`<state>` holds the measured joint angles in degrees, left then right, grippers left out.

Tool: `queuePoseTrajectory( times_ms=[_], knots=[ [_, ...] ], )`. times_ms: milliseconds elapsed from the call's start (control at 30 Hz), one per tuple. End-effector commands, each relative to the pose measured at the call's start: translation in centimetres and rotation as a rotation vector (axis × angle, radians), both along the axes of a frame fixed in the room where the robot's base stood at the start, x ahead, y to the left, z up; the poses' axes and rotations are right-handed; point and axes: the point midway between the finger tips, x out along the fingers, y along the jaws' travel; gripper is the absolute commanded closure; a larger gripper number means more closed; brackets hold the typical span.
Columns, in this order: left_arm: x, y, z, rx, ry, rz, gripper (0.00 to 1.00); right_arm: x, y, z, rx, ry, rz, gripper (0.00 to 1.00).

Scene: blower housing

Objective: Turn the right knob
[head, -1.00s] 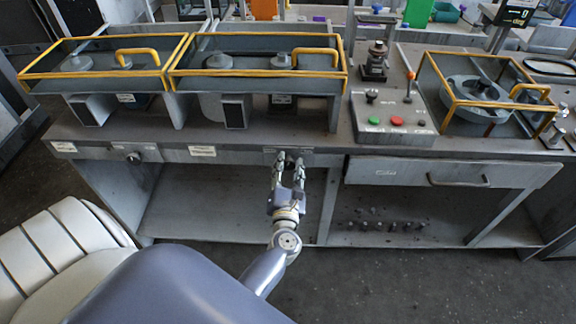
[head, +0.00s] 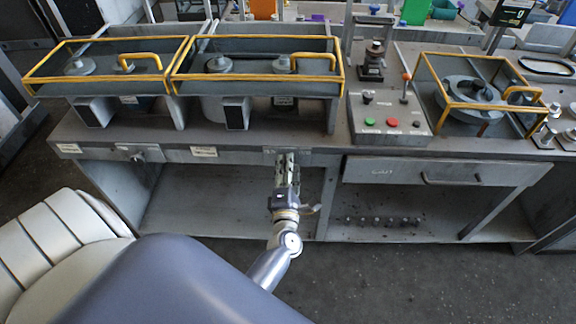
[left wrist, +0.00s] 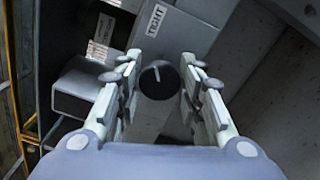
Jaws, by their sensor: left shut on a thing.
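The right knob (left wrist: 158,80) is round and dark with a pale pointer line, on the grey front panel (left wrist: 185,38) in the left wrist view. My left gripper (left wrist: 158,84) has one finger on each side of it and is shut on it. In the head view my left gripper (head: 287,158) reaches up to the bench's front edge with its fingers nearly edge-on, hiding the right knob. The left knob (head: 140,157) shows farther left on the same panel. My right gripper is in neither current view.
A white label (left wrist: 156,20) sits on the panel by the right knob. Above are yellow-railed housings (head: 258,72) and a control box (head: 390,124) with coloured buttons. A drawer (head: 440,172) is at the right. The shelf space (head: 215,195) below is mostly clear.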

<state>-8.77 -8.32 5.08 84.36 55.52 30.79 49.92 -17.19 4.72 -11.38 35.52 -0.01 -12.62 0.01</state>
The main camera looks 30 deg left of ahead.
Motion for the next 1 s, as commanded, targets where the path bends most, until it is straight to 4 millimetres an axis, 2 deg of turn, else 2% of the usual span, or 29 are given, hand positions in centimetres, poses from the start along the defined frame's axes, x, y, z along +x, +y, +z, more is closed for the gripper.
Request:
queuePoseTrajectory(
  times_ms=[700,733,800,833,1000],
  knots=[
    [0.03,-0.04,-0.05,0.067,0.040,-0.001,0.89,-0.04,0.47,0.34,0.005,0.000,-0.001,1.00],
    [0.03,-0.04,-0.06,0.067,0.040,-0.001,0.63,-0.04,0.48,0.34,0.006,0.000,0.000,1.00],
    [0.03,-0.04,-0.05,0.067,0.040,-0.001,0.47,-0.04,0.48,0.34,0.006,0.000,0.001,1.00],
    [0.03,-0.04,-0.05,0.067,0.040,-0.001,0.45,-0.04,0.48,0.35,0.006,0.000,0.001,1.00],
    [0.02,-0.03,-0.04,0.067,0.041,0.000,0.45,-0.04,0.48,0.35,0.006,0.000,0.001,1.00]
  ],
)
